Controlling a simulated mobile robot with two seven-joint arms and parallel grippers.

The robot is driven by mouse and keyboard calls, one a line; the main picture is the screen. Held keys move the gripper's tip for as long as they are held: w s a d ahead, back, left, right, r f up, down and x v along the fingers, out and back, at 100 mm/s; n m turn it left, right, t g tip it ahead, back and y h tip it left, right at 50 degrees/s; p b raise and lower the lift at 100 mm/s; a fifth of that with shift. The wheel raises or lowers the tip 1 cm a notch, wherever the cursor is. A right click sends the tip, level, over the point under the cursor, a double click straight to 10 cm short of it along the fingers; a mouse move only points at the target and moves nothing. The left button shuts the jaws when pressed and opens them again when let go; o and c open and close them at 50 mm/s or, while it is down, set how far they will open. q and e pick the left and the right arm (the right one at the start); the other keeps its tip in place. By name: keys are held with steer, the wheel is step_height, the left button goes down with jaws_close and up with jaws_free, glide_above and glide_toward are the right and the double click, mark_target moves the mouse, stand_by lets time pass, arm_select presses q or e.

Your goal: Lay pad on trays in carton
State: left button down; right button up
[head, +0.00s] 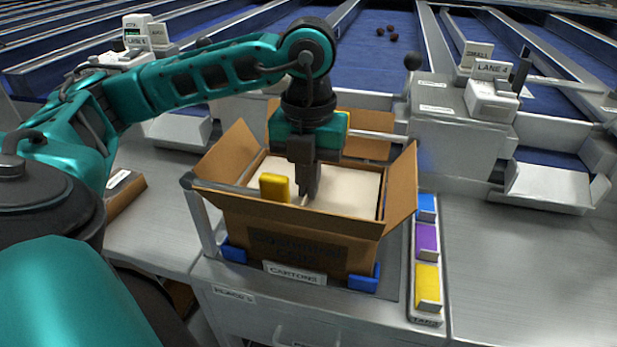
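The open cardboard carton (300,232) stands on the bench with its flaps spread outward. A pale, flat pad (352,190) fills most of the opening, a little below the rim. Any trays under it are hidden. My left gripper (305,194) points straight down into the carton, its dark fingers at the pad's surface near the middle. The fingers look close together, but I cannot tell whether they grip the pad. A yellow block (274,187) shows at the carton's near left side. My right gripper is out of view.
Blue corner stops (363,279) and a label reading CARTONS (295,273) sit at the carton's foot. A rack of blue, purple and yellow tags (427,240) stands close on the right. The lane 4 scale (492,98) is behind. Bench at the right (520,260) is clear.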

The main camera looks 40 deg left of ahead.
arm_select(q)
steer(key=shift+f+b, duration=1.85)
steer(key=shift+f, duration=0.25)
stand_by(0.7)
steer(key=c, duration=0.9)
jaws_free()
steer(key=shift+c, duration=0.2)
